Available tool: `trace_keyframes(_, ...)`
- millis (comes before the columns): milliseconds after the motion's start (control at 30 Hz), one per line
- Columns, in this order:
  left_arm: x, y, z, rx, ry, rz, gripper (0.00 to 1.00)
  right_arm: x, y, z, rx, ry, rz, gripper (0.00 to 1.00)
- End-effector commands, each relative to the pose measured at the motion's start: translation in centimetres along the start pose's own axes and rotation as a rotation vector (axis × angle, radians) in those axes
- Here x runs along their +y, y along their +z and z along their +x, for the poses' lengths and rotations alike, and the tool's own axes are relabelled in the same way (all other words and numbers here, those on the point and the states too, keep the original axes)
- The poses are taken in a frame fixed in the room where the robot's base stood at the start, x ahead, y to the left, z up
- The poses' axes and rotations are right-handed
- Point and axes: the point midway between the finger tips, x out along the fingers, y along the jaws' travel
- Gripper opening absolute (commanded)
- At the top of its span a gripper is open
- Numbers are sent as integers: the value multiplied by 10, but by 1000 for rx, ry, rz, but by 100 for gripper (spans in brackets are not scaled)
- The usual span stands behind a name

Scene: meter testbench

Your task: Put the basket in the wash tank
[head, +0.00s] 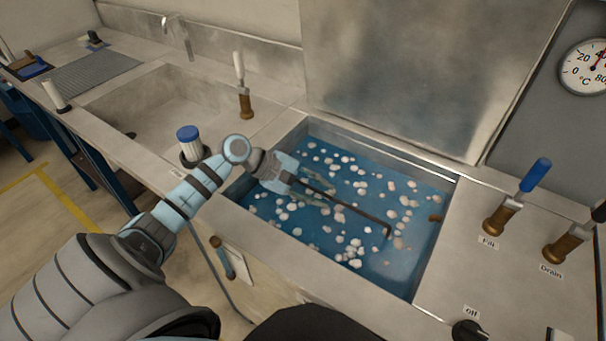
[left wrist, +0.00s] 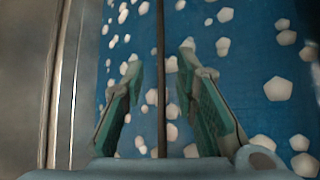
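The wash tank (head: 440,262) is sunk in the bench and holds blue liquid with many white floating bits. A thin dark bar (head: 362,213) runs across just over the liquid and bends down at its right end; it looks like the basket's handle. The basket's body is not visible, and the liquid may hide it. My left gripper (head: 322,192) is low over the tank at the bar's left part. In the left wrist view the bar (left wrist: 160,30) passes between the two spread fingers (left wrist: 160,72), with gaps on both sides. My right gripper is not in view.
An empty sink basin (head: 165,105) lies left of the tank. Valve levers (head: 504,208) and a knob (head: 468,331) are at the right. A metal panel (head: 425,75) rises behind the tank.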

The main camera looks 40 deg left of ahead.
Motion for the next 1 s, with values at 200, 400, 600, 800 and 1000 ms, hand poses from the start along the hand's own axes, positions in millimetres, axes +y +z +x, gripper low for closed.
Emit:
trace_keyframes(200,-1,-1,-50,5,-5,1,27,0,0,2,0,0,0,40)
trace_keyframes(400,-1,0,-66,1,-3,0,27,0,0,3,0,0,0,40)
trace_keyframes(600,0,0,-66,0,-1,0,27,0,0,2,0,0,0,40)
trace_keyframes(800,0,0,-66,0,-1,0,27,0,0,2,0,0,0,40)
trace_keyframes(1000,6,5,-72,0,-1,0,27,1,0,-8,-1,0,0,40)
